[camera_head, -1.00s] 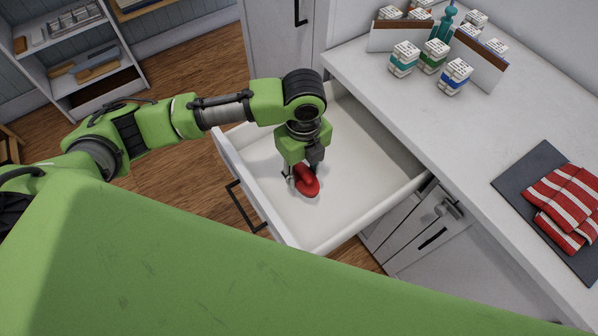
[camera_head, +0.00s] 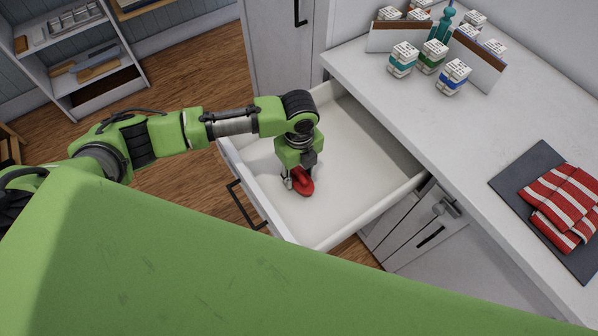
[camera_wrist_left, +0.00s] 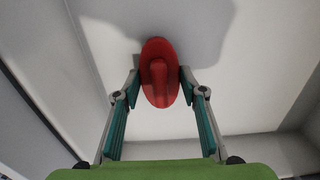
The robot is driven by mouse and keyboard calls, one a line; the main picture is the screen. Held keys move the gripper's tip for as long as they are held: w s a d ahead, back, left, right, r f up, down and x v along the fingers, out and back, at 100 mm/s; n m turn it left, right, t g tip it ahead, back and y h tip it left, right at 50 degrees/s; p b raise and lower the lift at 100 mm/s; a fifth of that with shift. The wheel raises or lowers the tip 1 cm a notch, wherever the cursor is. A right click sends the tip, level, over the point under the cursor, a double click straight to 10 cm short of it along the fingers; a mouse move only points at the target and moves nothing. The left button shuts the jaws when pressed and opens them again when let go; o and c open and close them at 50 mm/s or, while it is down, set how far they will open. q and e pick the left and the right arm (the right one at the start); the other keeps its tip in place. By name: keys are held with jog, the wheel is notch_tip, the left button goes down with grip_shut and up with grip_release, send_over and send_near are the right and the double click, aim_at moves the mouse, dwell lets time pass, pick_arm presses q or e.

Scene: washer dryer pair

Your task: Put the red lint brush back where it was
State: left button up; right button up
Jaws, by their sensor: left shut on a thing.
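The red lint brush (camera_head: 303,182) is in or just above the open white drawer (camera_head: 350,170). My left gripper (camera_head: 297,184) points down into the drawer and is shut on the brush. In the left wrist view the red brush (camera_wrist_left: 159,72) sits between the two fingertips of my left gripper (camera_wrist_left: 160,82), its rounded head facing the camera. Its shadow falls on the pale drawer floor. I cannot tell whether the brush touches the floor. My right gripper is not in view.
The drawer is otherwise empty, with free floor to the right and back. The countertop (camera_head: 400,110) beside it holds several small labelled boxes (camera_head: 430,57), a teal bottle (camera_head: 446,22) and red striped cloths (camera_head: 565,208) on a dark mat (camera_head: 515,178). A shelf (camera_head: 75,55) stands at far left.

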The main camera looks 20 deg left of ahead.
aim_at(299, 173)
pick_arm(q)
jog(key=o, duration=1)
jog(key=shift+o, duration=0.3)
notch_tip(299, 173, up, 12)
jog(key=b, duration=0.1)
jog(key=shift+r, duration=0.15)
